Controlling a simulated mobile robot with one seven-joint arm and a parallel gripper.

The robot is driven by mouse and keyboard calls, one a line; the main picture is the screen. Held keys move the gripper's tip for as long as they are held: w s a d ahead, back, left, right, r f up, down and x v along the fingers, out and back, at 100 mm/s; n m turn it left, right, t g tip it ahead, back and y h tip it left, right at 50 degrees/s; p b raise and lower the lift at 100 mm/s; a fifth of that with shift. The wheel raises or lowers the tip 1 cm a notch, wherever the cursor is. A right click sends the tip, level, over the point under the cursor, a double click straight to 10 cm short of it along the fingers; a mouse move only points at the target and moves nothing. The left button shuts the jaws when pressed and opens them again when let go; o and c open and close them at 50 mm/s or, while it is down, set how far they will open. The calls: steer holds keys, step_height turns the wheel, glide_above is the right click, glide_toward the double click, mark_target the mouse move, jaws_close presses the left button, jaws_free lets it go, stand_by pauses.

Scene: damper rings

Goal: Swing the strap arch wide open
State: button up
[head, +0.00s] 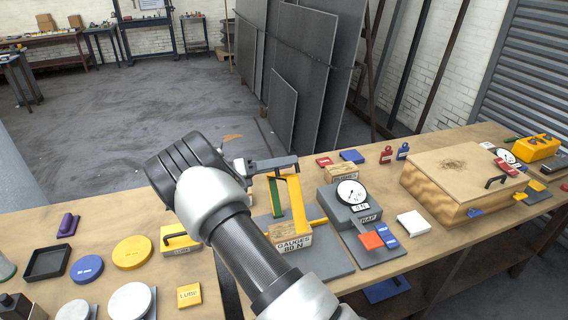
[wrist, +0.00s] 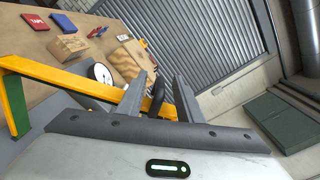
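The strap arch (head: 297,203) is a yellow band with a green leg (head: 275,197). It stands upright over a block marked "GAUGES 80 N" (head: 291,237) on a grey base plate. In the wrist view the arch (wrist: 70,80) runs from the left to between my fingers. A dark loop handle (wrist: 157,98) at its end stands between my two fingers. My gripper (wrist: 162,80) is open around this handle, with a gap showing. In the head view my gripper (head: 280,164) is at the top of the arch; my arm hides part of the base plate.
A gauge device (head: 352,200) with a dial stands just right of the arch. A wooden box (head: 462,175) with a handled lid is farther right. Yellow, blue and white discs (head: 132,252) and a black tray (head: 47,262) lie on the left bench. Grey panels lean behind.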

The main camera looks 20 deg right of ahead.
steer(key=shift+a, duration=0.2)
steer(key=shift+a, duration=0.8)
steer(key=a, duration=0.6)
steer(key=shift+b, duration=0.45)
